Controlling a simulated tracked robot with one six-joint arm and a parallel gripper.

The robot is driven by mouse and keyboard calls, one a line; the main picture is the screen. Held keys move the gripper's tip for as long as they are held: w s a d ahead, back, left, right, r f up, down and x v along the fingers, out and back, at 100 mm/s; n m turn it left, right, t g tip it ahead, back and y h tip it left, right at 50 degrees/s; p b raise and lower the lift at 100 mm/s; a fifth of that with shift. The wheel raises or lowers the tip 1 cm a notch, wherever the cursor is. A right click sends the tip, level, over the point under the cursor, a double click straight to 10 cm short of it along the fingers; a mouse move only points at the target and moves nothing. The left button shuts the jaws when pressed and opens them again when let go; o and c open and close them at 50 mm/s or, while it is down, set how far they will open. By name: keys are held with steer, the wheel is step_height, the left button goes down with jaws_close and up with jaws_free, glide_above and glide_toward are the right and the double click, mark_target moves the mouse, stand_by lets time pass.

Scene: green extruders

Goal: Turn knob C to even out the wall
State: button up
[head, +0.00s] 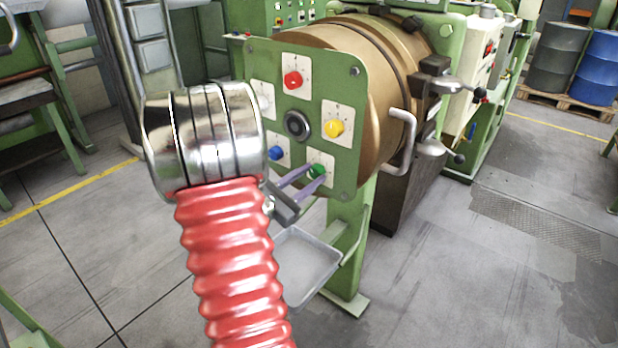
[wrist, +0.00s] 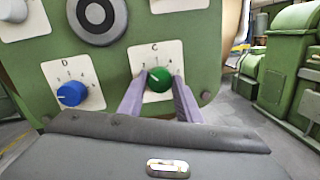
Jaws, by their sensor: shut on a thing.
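Knob C is the green knob (wrist: 158,80) on a white plate marked C, low on the green panel. In the wrist view my gripper (wrist: 160,96) has its two purple fingers on either side of it, shut on it. The knob's white pointer mark faces left. In the head view the green knob (head: 317,171) shows at the tips of my gripper (head: 306,178), partly hidden by the fingers. The wall that the task names cannot be made out in either view.
A blue knob (wrist: 71,94), marked D, sits left of knob C. A red knob (head: 292,80) and a yellow knob (head: 334,128) are higher on the panel, around a dark round hub (head: 296,125). A metal tray (head: 304,268) is below the panel.

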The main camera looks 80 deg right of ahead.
steer(key=o, duration=1)
steer(key=shift+o, duration=0.2)
steer(key=shift+a, duration=0.1)
steer(key=v, duration=1.3)
steer(key=shift+w+a+f, duration=0.15)
steer(key=shift+a, duration=0.1)
